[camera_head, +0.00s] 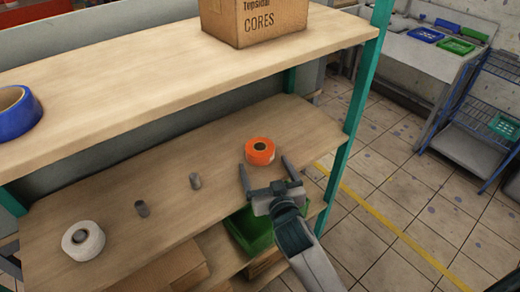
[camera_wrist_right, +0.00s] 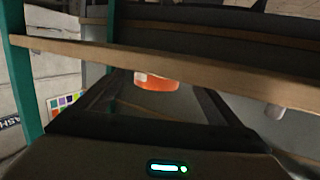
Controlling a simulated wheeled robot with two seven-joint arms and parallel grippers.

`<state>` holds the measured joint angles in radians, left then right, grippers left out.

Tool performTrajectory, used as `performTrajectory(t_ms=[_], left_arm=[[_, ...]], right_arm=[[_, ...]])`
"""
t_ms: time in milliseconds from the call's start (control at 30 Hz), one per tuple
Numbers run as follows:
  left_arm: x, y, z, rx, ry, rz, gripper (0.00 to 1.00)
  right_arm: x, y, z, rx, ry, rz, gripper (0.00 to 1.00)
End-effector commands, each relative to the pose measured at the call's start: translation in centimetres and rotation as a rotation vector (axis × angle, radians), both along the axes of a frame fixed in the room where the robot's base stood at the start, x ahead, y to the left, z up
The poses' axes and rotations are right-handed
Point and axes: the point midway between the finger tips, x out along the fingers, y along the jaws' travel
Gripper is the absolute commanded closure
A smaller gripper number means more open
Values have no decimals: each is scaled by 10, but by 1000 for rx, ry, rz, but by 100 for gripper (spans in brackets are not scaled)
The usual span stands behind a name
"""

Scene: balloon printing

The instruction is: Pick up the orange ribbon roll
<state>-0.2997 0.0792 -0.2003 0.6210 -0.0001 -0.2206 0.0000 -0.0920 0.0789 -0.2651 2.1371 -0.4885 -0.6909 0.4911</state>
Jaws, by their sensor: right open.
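The orange ribbon roll (camera_head: 260,151) lies flat on the middle shelf (camera_head: 225,160), near its right end. My right gripper (camera_head: 264,172) is open, with its two fingers spread at the shelf's front edge and pointing toward the roll. The roll sits just beyond the fingertips, roughly centred between them, and nothing is held. In the right wrist view the roll (camera_wrist_right: 157,82) shows ahead between the fingers, partly hidden behind a shelf edge. My left gripper is not in view.
The upper shelf (camera_head: 150,70) holds a blue roll (camera_head: 17,111) and a cardboard box (camera_head: 252,20). A teal post (camera_head: 357,115) stands right of the orange roll. A green bin (camera_head: 250,232) is below.

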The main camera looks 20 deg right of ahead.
Motion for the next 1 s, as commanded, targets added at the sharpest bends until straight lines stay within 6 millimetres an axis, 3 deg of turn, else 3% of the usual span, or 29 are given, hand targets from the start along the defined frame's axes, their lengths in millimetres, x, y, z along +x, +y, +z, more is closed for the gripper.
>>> performTrajectory(t_ms=[333, 600, 733, 1000], left_arm=[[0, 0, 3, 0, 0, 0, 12], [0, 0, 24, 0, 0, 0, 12], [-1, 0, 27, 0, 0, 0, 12], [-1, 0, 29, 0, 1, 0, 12]], right_arm=[[3, -1, 2, -1, -1, 0, 12], [31, -5, 12, -3, 0, -1, 12], [44, -5, 7, -1, 0, 1, 12], [52, -6, 3, 0, 1, 1, 12]])
